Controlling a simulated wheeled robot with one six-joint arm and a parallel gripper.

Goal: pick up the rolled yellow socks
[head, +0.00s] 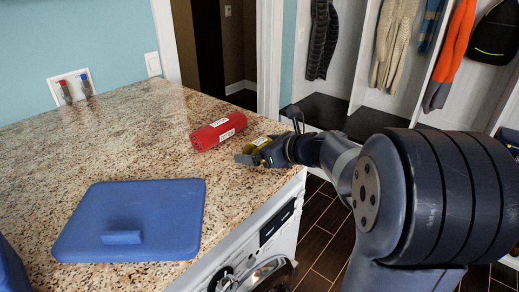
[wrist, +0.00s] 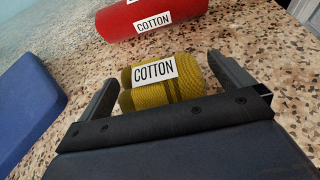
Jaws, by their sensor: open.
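The rolled yellow socks (wrist: 188,88) lie on the granite counter in the wrist view, with a white "COTTON" label on top. In the head view the socks (head: 259,142) show only in part behind my gripper, near the counter's right edge. My gripper (wrist: 163,75) is open, with one finger on each side of the socks. The fingers look apart from the socks, though the right one is close. In the head view my gripper (head: 262,152) is low at the counter's edge.
A red roll (head: 218,131), also labelled "COTTON", lies just beyond the socks. A blue flat lid (head: 133,218) with a handle lies on the counter (head: 110,135) at the near left. Bare counter lies between them. A front-loading machine (head: 262,255) stands beneath the counter.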

